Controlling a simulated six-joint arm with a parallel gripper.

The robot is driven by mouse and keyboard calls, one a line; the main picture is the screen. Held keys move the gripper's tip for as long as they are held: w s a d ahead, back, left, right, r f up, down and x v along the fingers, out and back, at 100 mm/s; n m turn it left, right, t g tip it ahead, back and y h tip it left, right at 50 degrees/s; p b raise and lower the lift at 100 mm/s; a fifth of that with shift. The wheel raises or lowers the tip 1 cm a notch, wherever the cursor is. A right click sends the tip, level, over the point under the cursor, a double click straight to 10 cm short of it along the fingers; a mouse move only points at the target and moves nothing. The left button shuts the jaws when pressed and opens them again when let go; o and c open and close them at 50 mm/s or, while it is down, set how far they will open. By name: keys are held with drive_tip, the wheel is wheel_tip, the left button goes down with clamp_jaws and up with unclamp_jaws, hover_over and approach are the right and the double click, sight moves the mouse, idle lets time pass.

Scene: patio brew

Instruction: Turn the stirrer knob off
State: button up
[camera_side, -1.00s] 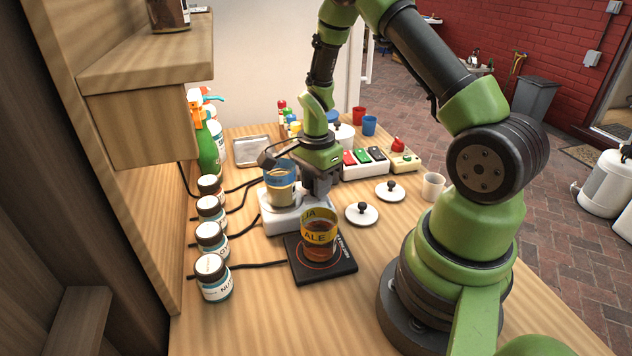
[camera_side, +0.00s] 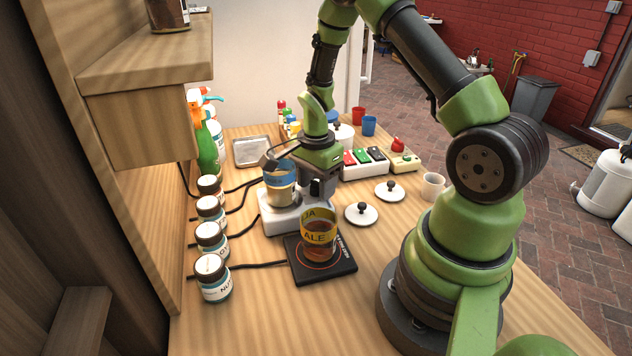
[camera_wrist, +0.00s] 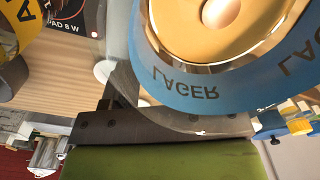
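The white stirrer (camera_side: 270,221) stands on the wooden bench with a glass beaker of amber liquid (camera_side: 281,187) on it. The beaker's blue band reads LAGER in the wrist view (camera_wrist: 190,85), where it fills the upper right, very close to my gripper.
A glass with a yellow ALE band (camera_side: 317,239) stands on a black heating pad (camera_side: 343,266) just in front. White lids with black knobs (camera_side: 361,213) and a white cup (camera_side: 432,186) lie to the right. Several lidded jars (camera_side: 212,278) line the left. A switch box (camera_side: 365,168) is behind.

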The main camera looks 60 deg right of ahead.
sight(316, 181)
wheel_tip(316, 181, up, 10)
idle(0.6)
